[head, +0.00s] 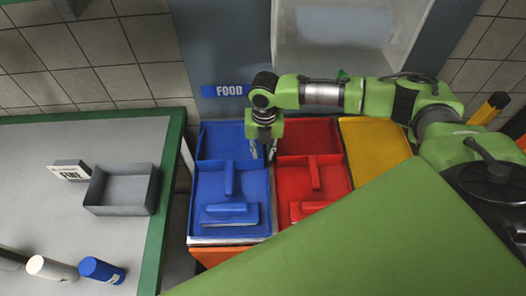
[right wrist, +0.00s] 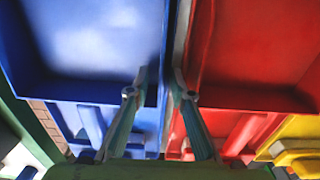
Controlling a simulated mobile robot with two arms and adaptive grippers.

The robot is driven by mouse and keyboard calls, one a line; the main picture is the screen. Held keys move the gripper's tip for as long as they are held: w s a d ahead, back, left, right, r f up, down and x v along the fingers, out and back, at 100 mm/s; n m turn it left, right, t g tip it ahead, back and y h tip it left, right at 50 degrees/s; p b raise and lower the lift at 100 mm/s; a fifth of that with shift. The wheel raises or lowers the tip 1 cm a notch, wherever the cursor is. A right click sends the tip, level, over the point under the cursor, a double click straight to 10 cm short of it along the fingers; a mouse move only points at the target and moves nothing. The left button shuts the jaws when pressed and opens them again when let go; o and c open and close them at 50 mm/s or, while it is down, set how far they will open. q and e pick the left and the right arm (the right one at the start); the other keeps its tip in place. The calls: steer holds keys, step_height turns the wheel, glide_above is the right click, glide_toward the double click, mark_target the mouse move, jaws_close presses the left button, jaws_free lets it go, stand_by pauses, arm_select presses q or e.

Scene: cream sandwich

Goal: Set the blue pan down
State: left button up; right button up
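The blue pan (head: 230,139) is a shallow tray-like piece lying level at the back of the blue section, under the FOOD sign. It fills the upper left of the right wrist view (right wrist: 90,40). My right gripper (head: 263,151) points down at its right edge, beside the red pan. In the right wrist view my two fingers (right wrist: 161,80) stand apart, with the edges of the blue and red pieces between and beyond them. Whether they touch the rim cannot be told. My left gripper is not in view.
The red section (head: 308,136) adjoins on the right, then a yellow one (head: 375,142). A blue handled piece (head: 228,213) lies in front. At left, a grey table (head: 60,225) with green edging bears a grey tray (head: 122,207), a small sign (head: 70,171) and cylinders.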

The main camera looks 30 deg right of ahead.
step_height(320, 180, up, 12)
steer(key=b, duration=0.2)
steer(key=shift+d+r, duration=0.15)
stand_by(0.4)
stand_by(0.3)
